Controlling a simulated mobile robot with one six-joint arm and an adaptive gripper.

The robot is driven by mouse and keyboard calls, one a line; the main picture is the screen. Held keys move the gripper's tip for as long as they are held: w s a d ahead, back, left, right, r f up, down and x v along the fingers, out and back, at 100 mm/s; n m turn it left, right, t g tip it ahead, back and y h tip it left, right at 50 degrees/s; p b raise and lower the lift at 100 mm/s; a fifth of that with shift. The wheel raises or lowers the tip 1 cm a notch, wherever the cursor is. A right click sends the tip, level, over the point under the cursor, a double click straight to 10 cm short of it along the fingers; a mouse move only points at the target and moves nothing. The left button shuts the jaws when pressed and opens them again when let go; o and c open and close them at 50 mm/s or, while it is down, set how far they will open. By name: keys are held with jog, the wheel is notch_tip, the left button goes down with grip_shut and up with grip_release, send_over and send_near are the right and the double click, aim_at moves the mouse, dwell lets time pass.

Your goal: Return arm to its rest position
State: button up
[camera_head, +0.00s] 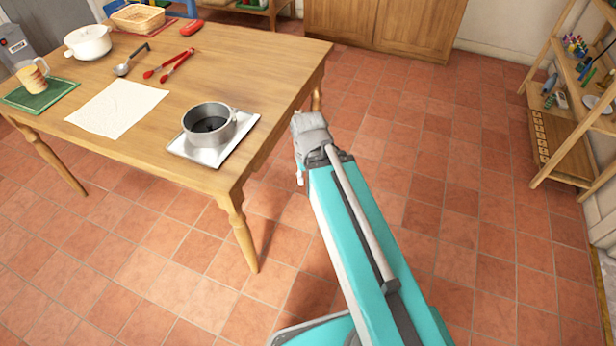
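My arm reaches up from the bottom of the picture in turquoise and grey. Its upper grey joint (311,133) is just right of the wooden table's (200,60) right edge, over the tiled floor. I cannot make out any gripper fingers; the end of the arm seems hidden behind the grey joint. No object shows held by the arm.
On the table are a metal pot (210,124) on a white square tray (183,151), a white cloth (117,107), red tongs (170,66), a ladle (131,61) and a mug (33,76). Wooden shelves (560,120) stand at right. The floor between is clear.

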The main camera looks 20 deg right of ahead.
jog(key=shift+r, duration=0.15)
notch_tip(320, 180, up, 16)
jog(key=p, duration=1.6)
jog(key=shift+r+p, duration=0.15)
jog(key=shift+p, duration=0.15)
